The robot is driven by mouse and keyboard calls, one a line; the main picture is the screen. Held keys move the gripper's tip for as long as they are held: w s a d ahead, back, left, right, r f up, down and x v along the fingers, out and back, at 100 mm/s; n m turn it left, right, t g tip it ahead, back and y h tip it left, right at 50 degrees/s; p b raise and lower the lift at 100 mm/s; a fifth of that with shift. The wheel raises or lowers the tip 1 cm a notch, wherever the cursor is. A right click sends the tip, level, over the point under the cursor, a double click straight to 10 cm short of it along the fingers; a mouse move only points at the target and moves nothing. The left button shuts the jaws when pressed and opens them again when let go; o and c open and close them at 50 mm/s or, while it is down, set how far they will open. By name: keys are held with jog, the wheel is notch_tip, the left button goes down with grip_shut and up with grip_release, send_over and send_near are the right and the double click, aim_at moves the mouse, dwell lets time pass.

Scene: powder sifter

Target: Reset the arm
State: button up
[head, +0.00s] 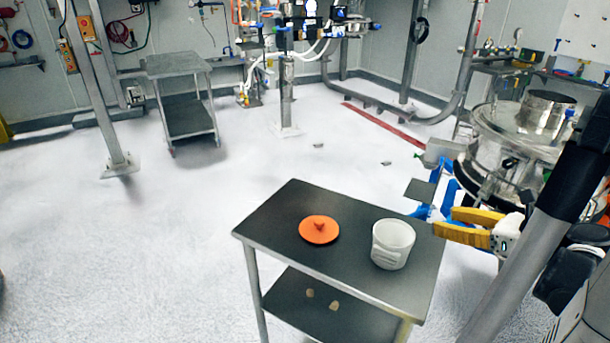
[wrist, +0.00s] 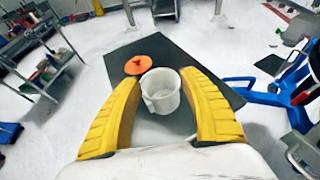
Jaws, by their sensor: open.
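My gripper (head: 462,225) is open and empty, with its yellow fingers spread. In the head view it is in the air by the right side of the dark table (head: 279,207), to the right of the white container (head: 392,243). In the wrist view the container (wrist: 160,92) shows between and beyond the fingers (wrist: 162,103). The container stands upright on the table. An orange lid (head: 319,231) with a small knob lies on the table to the left of the container; it also shows in the wrist view (wrist: 138,65). The container's inside is mostly hidden.
The steel sifter (head: 515,140) stands at the right behind my arm. A blue wheeled frame (wrist: 275,92) is right of the table in the wrist view. A grey cart (head: 180,65) stands at the back left. The floor left of the table is clear.

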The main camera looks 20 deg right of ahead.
jog(key=w+a+r+m+t+h, duration=0.35)
jog(key=w+r+m, duration=0.25)
jog(key=r+m, duration=0.4)
jog(key=w+a+r+m+t+h, duration=0.25)
jog(key=w+r+m+h, duration=0.35)
jog(key=r, duration=0.5)
jog(key=s+a+f+m+g+y, duration=0.3)
jog(key=s+a+f+m+g, duration=0.3)
jog(key=a+f+m, duration=0.5)
jog(key=s+a+f+m+g+y, duration=0.3)
jog(key=s+a+f+m+g, duration=0.3)
jog(key=a+f+m, duration=0.5)
jog(key=s+a, duration=0.1)
jog(key=a, duration=0.3)
jog(key=shift+f+m, duration=0.25)
jog(key=shift+m, duration=0.15)
jog(key=shift+d, duration=0.1)
